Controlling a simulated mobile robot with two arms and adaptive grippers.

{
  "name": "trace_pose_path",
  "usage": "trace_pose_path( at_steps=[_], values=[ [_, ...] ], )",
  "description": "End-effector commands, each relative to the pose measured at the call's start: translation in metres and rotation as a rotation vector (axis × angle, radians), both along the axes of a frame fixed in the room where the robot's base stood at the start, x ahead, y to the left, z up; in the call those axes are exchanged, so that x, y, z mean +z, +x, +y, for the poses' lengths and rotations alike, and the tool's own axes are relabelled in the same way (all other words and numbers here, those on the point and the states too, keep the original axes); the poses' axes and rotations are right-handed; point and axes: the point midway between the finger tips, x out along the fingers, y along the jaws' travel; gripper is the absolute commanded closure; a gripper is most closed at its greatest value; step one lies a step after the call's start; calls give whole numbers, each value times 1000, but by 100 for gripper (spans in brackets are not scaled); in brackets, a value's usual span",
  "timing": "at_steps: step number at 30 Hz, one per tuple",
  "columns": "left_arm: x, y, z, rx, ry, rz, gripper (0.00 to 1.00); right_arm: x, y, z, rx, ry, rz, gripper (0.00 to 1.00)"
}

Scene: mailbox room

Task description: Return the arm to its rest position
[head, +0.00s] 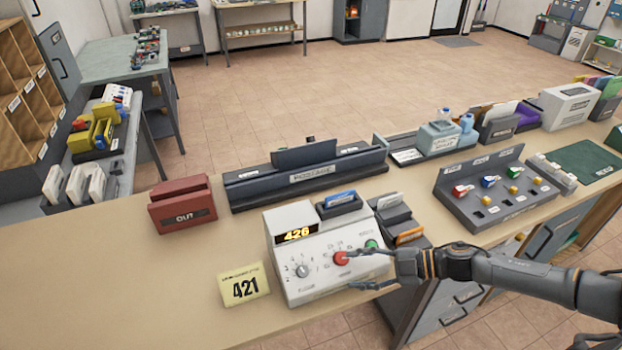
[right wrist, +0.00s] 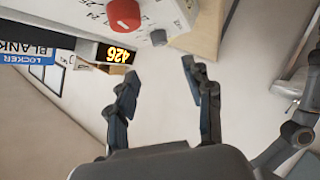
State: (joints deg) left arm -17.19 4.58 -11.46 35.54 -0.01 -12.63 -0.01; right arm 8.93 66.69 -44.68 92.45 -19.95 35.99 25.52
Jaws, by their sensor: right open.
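My right arm (head: 525,278) reaches in from the right in the head view. My right gripper (head: 355,269) is open at the front right of the white machine (head: 312,280), with its upper finger near the red knob (head: 340,258). I cannot tell from the head view whether they touch. In the right wrist view the gripper (right wrist: 155,80) has its fingers apart with nothing between them. The red knob (right wrist: 124,14) stands clear of the fingertips there. The machine's lit display (head: 297,234) reads 426. My left gripper is not in view.
A yellow card reading 421 (head: 244,286) stands left of the machine on the counter (head: 130,290). A red OUT tray (head: 181,204) and a dark postage rack (head: 310,172) stand behind. A slotted key panel (head: 492,190) stands right, beyond my arm. The counter's left front is clear.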

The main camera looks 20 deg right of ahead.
Motion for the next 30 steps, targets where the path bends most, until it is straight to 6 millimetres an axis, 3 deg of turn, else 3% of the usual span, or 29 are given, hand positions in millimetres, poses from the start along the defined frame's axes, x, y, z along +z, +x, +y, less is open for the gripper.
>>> trace_pose_path(
  at_steps=[4, 8, 12, 17, 23, 30],
  values=[
    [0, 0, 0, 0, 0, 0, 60, -1, 1, 6, -12, 8, -4, 48],
    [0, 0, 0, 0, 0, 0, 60, -2, 11, 35, -99, 46, -21, 48],
    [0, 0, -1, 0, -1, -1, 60, 1, 25, 74, -303, 102, -20, 48],
    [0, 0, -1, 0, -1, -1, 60, 2, 27, 94, -582, 134, 65, 48],
    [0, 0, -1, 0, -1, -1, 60, -9, -4, 87, -909, 109, 293, 48],
    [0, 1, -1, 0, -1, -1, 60, -28, -77, 69, -1167, 17, 630, 48]
  ],
)
